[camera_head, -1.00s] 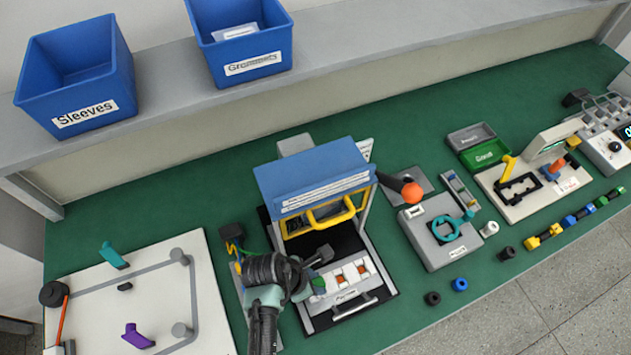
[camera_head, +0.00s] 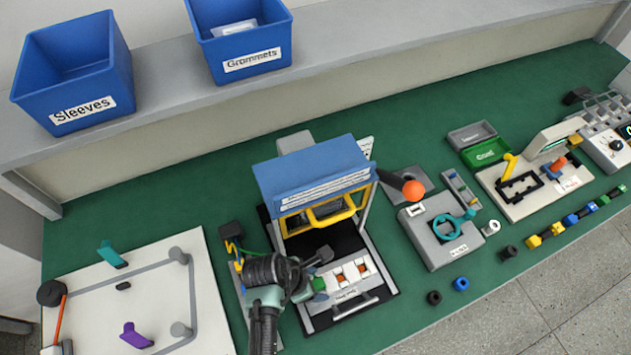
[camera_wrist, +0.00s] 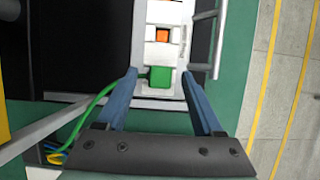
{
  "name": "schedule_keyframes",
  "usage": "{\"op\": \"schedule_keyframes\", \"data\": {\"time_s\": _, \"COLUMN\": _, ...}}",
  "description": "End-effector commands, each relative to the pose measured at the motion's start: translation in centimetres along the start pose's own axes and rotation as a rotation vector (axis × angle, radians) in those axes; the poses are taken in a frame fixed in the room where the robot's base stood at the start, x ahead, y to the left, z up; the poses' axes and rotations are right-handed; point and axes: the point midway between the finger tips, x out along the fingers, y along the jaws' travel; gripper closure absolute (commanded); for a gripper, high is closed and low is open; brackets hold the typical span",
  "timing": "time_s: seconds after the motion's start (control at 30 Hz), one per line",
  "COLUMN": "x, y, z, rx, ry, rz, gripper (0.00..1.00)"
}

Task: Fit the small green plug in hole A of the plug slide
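The small green plug (camera_wrist: 160,76) lies between my gripper's two blue fingers (camera_wrist: 159,74) in the wrist view, with a visible gap on each side. A green cable runs from it to the left, past the left finger. The plug slide (camera_wrist: 152,48) is the pale strip with orange-centred white squares, and the plug is at its near end. I cannot tell whether the plug is seated in a hole. In the head view, the plug (camera_head: 318,284) shows beside my dark wrist, left of the slide's white squares. My gripper is open; its fingertips are mostly hidden there.
A blue-topped fixture with a yellow handle (camera_head: 331,214) stands behind the slide. A grey bar handle (camera_head: 356,306) lies in front of it. Left is a white board (camera_head: 150,290); right is a grey block with a teal ring (camera_head: 446,228).

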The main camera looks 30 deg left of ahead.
Motion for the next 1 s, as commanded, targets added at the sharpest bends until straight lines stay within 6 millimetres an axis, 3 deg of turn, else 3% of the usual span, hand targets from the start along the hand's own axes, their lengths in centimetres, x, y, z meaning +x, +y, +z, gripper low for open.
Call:
{"op": "schedule_keyframes", "data": {"time_s": 0.23, "x": -0.2, "y": 0.0, "z": 0.0, "rx": 0.000, "ry": 0.000, "rz": 0.001, "gripper": 0.31}}
{"op": "schedule_keyframes", "data": {"time_s": 0.37, "x": -1.4, "y": 0.1, "z": 0.0, "rx": -0.001, "ry": 0.000, "rz": 0.002, "gripper": 0.31}}
{"op": "schedule_keyframes", "data": {"time_s": 0.8, "x": -9.9, "y": 0.1, "z": 0.0, "rx": -0.001, "ry": -0.001, "rz": 0.004, "gripper": 0.31}}
{"op": "schedule_keyframes", "data": {"time_s": 1.0, "x": -12.3, "y": 0.1, "z": 0.0, "rx": 0.000, "ry": 0.000, "rz": 0.002, "gripper": 0.31}}
